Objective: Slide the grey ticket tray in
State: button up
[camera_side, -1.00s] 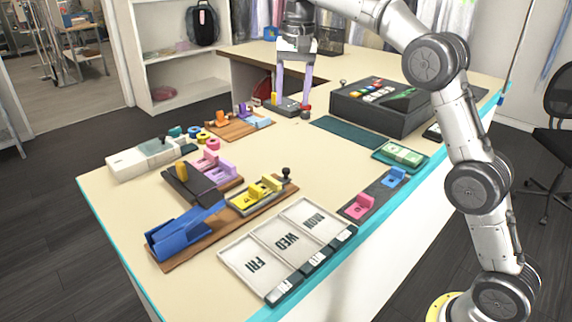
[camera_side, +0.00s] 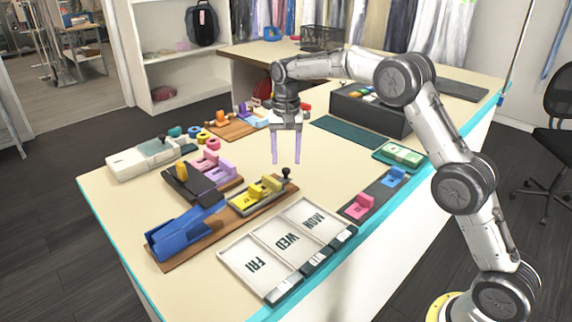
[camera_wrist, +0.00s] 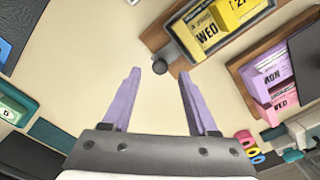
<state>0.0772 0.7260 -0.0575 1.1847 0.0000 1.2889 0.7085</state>
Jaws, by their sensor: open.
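The grey ticket tray (camera_side: 264,206) holds yellow ticket blocks and lies on a brown wooden board, with a black knob (camera_side: 286,173) at its right end. A blue holder (camera_side: 180,232) sits at the board's left end. My gripper (camera_side: 286,163) is open and empty, pointing down, its fingertips just above the knob in the side view. In the wrist view the knob (camera_wrist: 163,66) shows between the open fingertips (camera_wrist: 158,73), and yellow ticket blocks (camera_wrist: 235,12) show beyond it. Whether the fingers are level with the knob cannot be told.
A dark tray with pink and purple blocks (camera_side: 205,178) lies behind the board. A white MON/WED/FRI panel (camera_side: 285,243) is in front. A dark strip with pink and blue pieces (camera_side: 376,196) and a money pad (camera_side: 402,156) lie right. Bare table surrounds the knob's right side.

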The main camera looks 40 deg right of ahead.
aim_at(286, 169)
jog(key=shift+f, duration=1.55)
grip_shut()
jog(key=shift+r, duration=0.1)
